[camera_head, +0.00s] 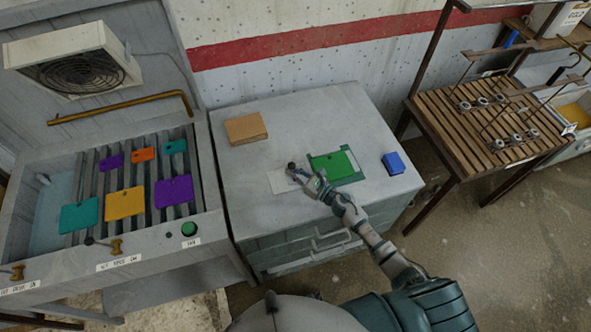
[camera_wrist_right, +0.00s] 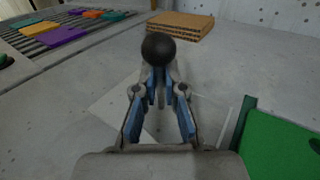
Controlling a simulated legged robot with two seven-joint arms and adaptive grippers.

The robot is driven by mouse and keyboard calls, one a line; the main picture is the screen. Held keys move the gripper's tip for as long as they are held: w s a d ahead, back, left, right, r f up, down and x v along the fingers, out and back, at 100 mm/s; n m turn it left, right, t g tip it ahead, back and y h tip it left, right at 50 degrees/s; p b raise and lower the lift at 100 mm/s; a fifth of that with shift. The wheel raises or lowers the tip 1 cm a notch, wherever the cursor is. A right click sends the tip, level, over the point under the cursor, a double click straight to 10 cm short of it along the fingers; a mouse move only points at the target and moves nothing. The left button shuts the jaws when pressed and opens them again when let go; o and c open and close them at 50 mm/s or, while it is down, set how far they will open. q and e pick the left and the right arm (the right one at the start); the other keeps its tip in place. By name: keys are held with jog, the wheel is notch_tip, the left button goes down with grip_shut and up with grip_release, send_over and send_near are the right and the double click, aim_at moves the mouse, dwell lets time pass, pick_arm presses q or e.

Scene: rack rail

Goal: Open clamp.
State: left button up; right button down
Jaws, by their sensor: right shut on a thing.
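My right gripper (camera_head: 300,175) is over the grey worktop, left of the green plate (camera_head: 333,164). In the right wrist view its fingers (camera_wrist_right: 160,80) are shut on a black ball knob (camera_wrist_right: 158,46), which looks like the clamp's handle end. The knob also shows as a dark spot in the head view (camera_head: 291,167). The rest of the clamp is hidden behind my gripper, so its position cannot be told. The green plate lies on a darker green base, and its edge shows at the right of the wrist view (camera_wrist_right: 280,150). My left gripper is not in view.
A pale flat sheet (camera_head: 281,181) lies under my gripper. A cardboard stack (camera_head: 246,128) is at the worktop's back left, a blue block (camera_head: 393,163) at its right. A slatted rack with coloured plates (camera_head: 125,203) stands left; a wooden slatted table (camera_head: 490,115) stands right.

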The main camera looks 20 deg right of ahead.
jog(key=a, duration=0.1)
jog(key=a+r, duration=0.1)
jog(key=a, duration=0.1)
jog(key=shift+w, duration=0.2)
jog(key=shift+a+t, duration=0.3)
jog(key=shift+a, duration=0.2)
jog(key=c, duration=1.4)
grip_release()
jog(key=shift+o, duration=0.8)
jog(key=shift+w+a+f, duration=0.15)
jog(key=shift+a+f, duration=0.15)
jog(key=shift+f, duration=0.05)
jog(key=v, duration=1)
jog(key=shift+d, duration=0.3)
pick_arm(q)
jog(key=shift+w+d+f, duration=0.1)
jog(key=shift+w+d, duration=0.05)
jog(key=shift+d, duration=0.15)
pick_arm(e)
jog(key=shift+v, duration=0.75)
jog(key=shift+a+r, duration=0.1)
jog(key=shift+a, duration=0.05)
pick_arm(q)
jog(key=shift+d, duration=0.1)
